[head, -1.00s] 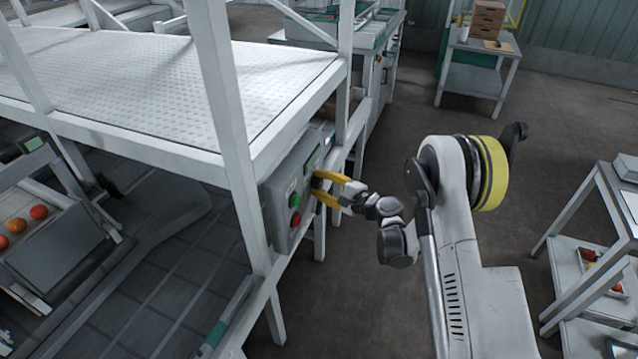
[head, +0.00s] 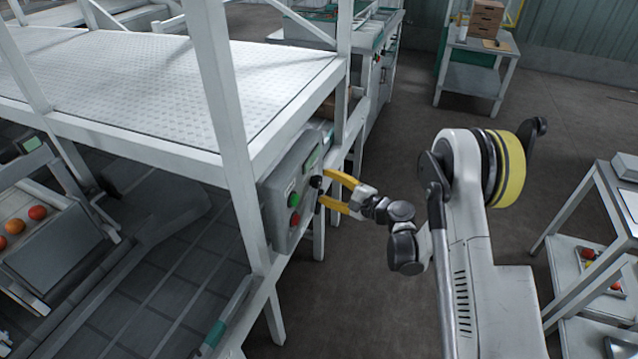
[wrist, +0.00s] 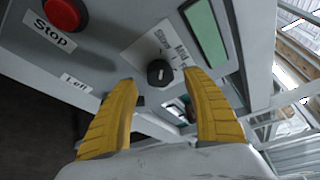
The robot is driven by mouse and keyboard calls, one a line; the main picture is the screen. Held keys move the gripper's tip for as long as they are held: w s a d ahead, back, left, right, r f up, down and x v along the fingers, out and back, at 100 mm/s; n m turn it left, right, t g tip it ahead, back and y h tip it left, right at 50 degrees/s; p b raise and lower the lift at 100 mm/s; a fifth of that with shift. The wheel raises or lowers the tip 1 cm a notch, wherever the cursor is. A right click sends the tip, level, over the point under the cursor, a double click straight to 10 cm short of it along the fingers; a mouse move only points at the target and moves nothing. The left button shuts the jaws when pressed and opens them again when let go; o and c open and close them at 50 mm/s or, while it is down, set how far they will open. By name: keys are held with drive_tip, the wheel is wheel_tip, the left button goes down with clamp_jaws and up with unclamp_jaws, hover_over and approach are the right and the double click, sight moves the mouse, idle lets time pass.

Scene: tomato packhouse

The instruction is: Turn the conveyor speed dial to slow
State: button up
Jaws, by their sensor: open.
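The speed dial is a small black round knob (wrist: 159,72) on a white label plate (wrist: 150,50) on the grey control box (head: 280,215). "Slow" is readable on the plate near the knob; a small pale mark shows on the knob, but I cannot tell surely which setting it points at. In the head view the knob (head: 316,182) sits at the box's right side. My gripper (head: 325,186) is open, its two yellow fingers apart and empty. Its tips are just off the panel, one either side of the knob's line in the wrist view (wrist: 160,80).
On the box are a red stop button (wrist: 65,12), a green button (head: 293,200) and a green display (wrist: 205,32). A white frame post (head: 230,130) stands left of the box. Open floor (head: 350,290) lies to the right; a trolley (head: 600,230) stands far right.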

drive_tip(key=v, duration=0.4)
idle(0.3)
drive_tip(key=s+d+r+n+g+h, duration=0.1)
drive_tip(key=s+d+r+n+h, duration=0.2)
drive_tip(key=s+r, duration=0.4)
drive_tip(key=s+d+r+n+g+h, duration=0.25)
drive_tip(key=s+r+n, duration=0.2)
drive_tip(key=r, duration=0.55)
drive_tip(key=s+d+n+h, duration=0.2)
drive_tip(key=s+d, duration=0.3)
drive_tip(key=s, duration=0.6)
drive_tip(key=s+d+r+n+h, duration=0.1)
drive_tip(key=s+d+n+h, duration=0.2)
drive_tip(key=s, duration=0.8)
drive_tip(key=d+h, duration=0.1)
drive_tip(key=d, duration=0.1)
drive_tip(key=shift+s+d+r+h, duration=0.2)
drive_tip(key=shift+s+d+h, duration=0.05)
drive_tip(key=shift+s+h, duration=0.1)
